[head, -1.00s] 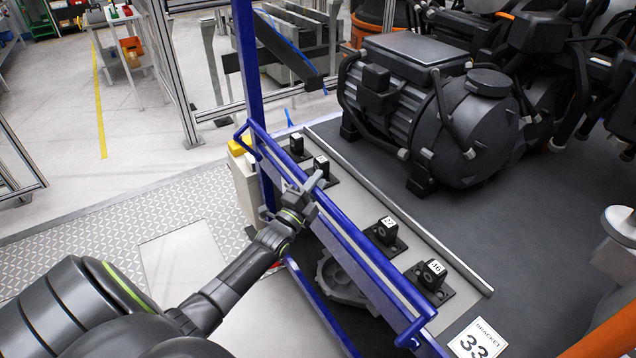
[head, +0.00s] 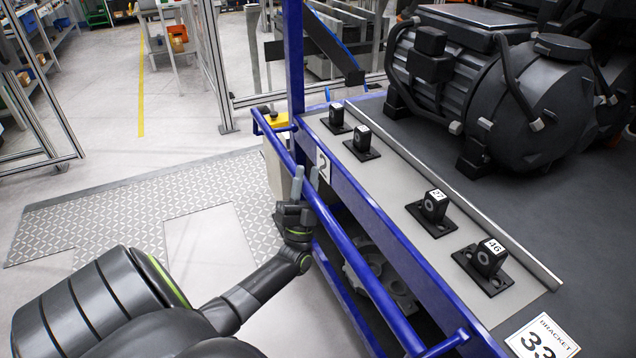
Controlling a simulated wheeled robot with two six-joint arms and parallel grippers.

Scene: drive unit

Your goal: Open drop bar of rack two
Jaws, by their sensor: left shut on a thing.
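The drop bar (head: 345,245) of rack two is a long blue tube running diagonally along the near side of the blue rack frame (head: 385,232). The rack bears a white plate with a 2 (head: 323,165). The bar stands out from the frame with a gap, and its bent ends lead back towards the rack. My left gripper (head: 305,180) is shut on the bar near its far end, fingers pointing up on either side of the tube. My right gripper is not in view.
Black brackets, two labelled 27 (head: 433,206) and 46 (head: 487,257), stand on the rack's grey top. A dark metal part (head: 378,275) lies inside the rack below. A large black motor (head: 510,95) sits behind. Open floor (head: 100,160) lies to the left.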

